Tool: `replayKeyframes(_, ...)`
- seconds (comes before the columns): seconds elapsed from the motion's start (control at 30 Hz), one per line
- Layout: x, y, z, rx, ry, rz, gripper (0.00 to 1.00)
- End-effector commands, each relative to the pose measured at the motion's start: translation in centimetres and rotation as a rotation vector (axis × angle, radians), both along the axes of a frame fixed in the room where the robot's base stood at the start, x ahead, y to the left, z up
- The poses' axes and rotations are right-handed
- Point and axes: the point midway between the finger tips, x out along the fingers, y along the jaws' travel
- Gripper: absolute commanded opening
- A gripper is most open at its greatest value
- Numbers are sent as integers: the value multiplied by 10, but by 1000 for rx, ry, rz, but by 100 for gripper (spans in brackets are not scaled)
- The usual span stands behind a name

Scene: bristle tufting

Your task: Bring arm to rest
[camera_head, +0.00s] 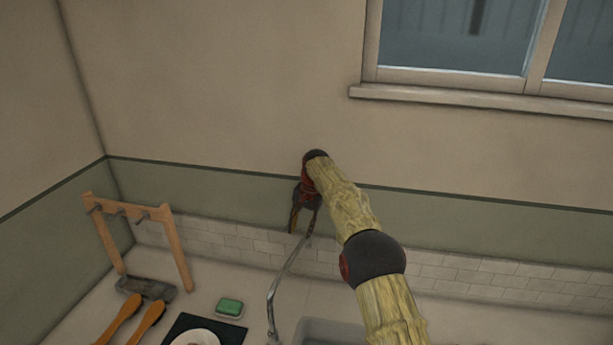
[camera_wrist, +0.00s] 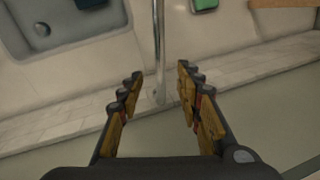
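My arm reaches up over the counter in the head view, with my gripper (camera_head: 304,208) in front of the green lower wall band, pointing down. In the wrist view my gripper (camera_wrist: 158,88) has its two fingers spread apart, with nothing between the fingertips. A thin metal faucet (camera_wrist: 159,50) stands beyond the gap between the fingers. In the head view the curved faucet (camera_head: 285,280) shows below the gripper. I cannot tell how far the gripper is from it.
A wooden rack with pegs (camera_head: 178,250) stands at the left. Two orange-handled brushes (camera_head: 146,319), a green block (camera_head: 230,307) and a dark mat (camera_head: 237,334) with a white round dish (camera_head: 196,338) lie on the counter. A sink (camera_head: 325,332) is beside the faucet. A window (camera_head: 455,40) is above.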

Motion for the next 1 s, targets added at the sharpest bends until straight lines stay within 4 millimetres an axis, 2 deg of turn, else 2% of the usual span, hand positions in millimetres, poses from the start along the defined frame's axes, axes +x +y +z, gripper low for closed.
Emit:
replayKeyframes(0.1,6,0,0,-3,-33,53,35)
replayKeyframes(0.13,6,-1,-6,-9,-37,74,35)
replayKeyframes(0.3,-19,-12,-56,-46,13,161,35)
replayKeyframes(0.43,-45,-23,-63,-68,30,220,35)
replayKeyframes(0.57,-77,-41,-58,-88,35,273,35)
replayKeyframes(1.0,-203,-108,-12,-140,-13,394,35)
